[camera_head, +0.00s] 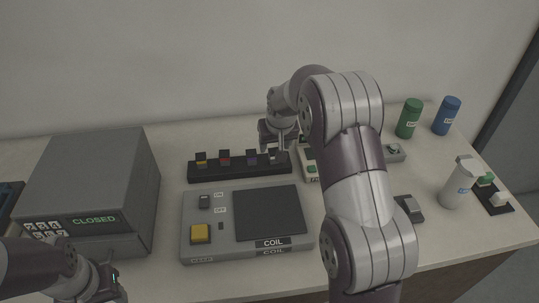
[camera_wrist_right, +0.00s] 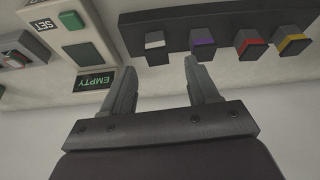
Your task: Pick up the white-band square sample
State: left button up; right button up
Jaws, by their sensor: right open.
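The white-band square sample (camera_head: 274,157) is a small dark block standing at the right end of a black rack (camera_head: 240,171). In the right wrist view the sample (camera_wrist_right: 157,52) lies just beyond the gap between my right gripper's fingertips. My right gripper (camera_head: 276,141) is open and empty, right by the sample; it also shows in the right wrist view (camera_wrist_right: 158,66). I cannot tell whether a finger touches the sample. My left gripper (camera_head: 112,290) is partly in view at the lower left, and its jaws are unclear.
Yellow (camera_head: 201,159), red (camera_head: 224,157) and purple (camera_head: 251,157) band samples stand in the same rack; purple is close to one right finger. A panel reading EMPTY (camera_wrist_right: 91,83) is close to the other finger. A coil unit (camera_head: 190,221) and a closed grey box (camera_head: 85,180) stand nearby.

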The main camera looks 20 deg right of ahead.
aim_at(274, 150)
jog(key=x, duration=0.3)
jog(key=p+x, duration=0.1)
jog(key=x, duration=0.2)
jog(key=shift+w+d+f, duration=0.15)
jog(key=shift+d, duration=0.1)
jog(key=shift+w+f, duration=0.15)
jog(key=shift+f, duration=0.1)
jog(key=shift+r, duration=0.1)
jog(key=c, duration=0.6)
grip_shut()
jog(key=shift+r, duration=0.1)
jog(key=shift+r, duration=0.35)
notch_tip(274, 150, up, 3)
jog(key=shift+f+b, duration=0.1)
jog(key=shift+b, duration=0.25)
jog(key=s+d+r+b, duration=0.1)
jog(key=s+d+r, duration=0.4)
jog(key=s, duration=0.5)
notch_tip(274, 150, up, 2)
jog(key=shift+s+d+r+b, duration=0.15)
jog(key=shift+s+d+b, duration=0.05)
jog(key=shift+d+b, duration=0.1)
